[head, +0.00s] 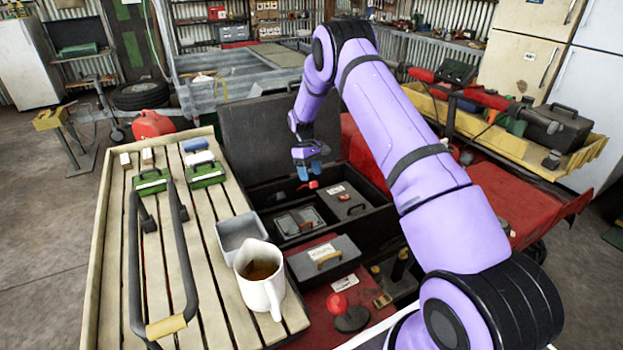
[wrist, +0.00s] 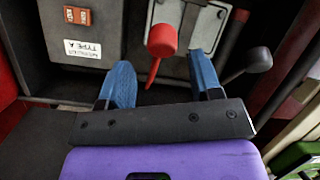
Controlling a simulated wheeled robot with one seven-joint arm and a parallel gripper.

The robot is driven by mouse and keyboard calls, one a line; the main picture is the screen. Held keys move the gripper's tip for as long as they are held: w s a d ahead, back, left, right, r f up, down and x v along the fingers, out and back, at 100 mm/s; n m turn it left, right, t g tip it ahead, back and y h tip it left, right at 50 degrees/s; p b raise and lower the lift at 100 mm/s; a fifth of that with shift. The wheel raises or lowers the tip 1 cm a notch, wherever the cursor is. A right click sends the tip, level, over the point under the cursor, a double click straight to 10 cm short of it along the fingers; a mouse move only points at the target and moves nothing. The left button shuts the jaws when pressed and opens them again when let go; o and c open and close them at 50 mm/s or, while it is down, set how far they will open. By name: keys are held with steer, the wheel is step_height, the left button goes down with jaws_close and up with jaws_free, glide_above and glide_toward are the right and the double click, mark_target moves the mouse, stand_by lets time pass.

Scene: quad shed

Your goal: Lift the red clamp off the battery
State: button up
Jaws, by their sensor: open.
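The red clamp (wrist: 162,42) has a rounded red head and a thin red stem in the wrist view. In the head view it is a small red shape (head: 308,185) just below my gripper (head: 309,172). My gripper's blue fingers are open in the wrist view (wrist: 160,60). The clamp shows between the fingertips, and its stem reaches back between the fingers. I see no grip on it. A dark labelled box (wrist: 90,28) with a red block on top lies left of the clamp; I cannot tell whether it is the battery. What the clamp touches is unclear.
A grey metal case (wrist: 208,22) lies beside the dark box. Both sit in an open dark compartment with a raised lid (head: 260,125). A grey-headed lever (wrist: 258,60) stands to the right in the wrist view. A slatted bench (head: 180,250) holds a white jug (head: 262,285).

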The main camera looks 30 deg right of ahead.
steer(key=v, duration=0.8)
steer(key=shift+w, duration=0.1)
steer(key=s+a+r+m+t, duration=0.1)
steer(key=s+a+r, duration=0.1)
steer(key=s+r, duration=0.6)
steer(key=s+a+r+t, duration=0.2)
steer(key=s+r, duration=0.2)
steer(key=r, duration=0.8)
steer(key=s+a+r+m+t, duration=0.1)
steer(key=s+a+r, duration=0.2)
steer(key=s+r, duration=0.5)
steer(key=s+a+r+m+t, duration=0.1)
steer(key=s+r, duration=0.3)
steer(key=s, duration=0.3)
steer(key=s+a+r+t, duration=0.1)
steer(key=s+r+t, duration=0.1)
steer(key=s+r, duration=0.35)
steer(key=s+a+f+t, duration=0.1)
steer(key=s+f, duration=0.1)
steer(key=s, duration=0.6)
steer(key=s+a+f+m+t, duration=0.1)
steer(key=s+f, duration=0.1)
steer(key=s, duration=0.7)
steer(key=shift+f, duration=0.15)
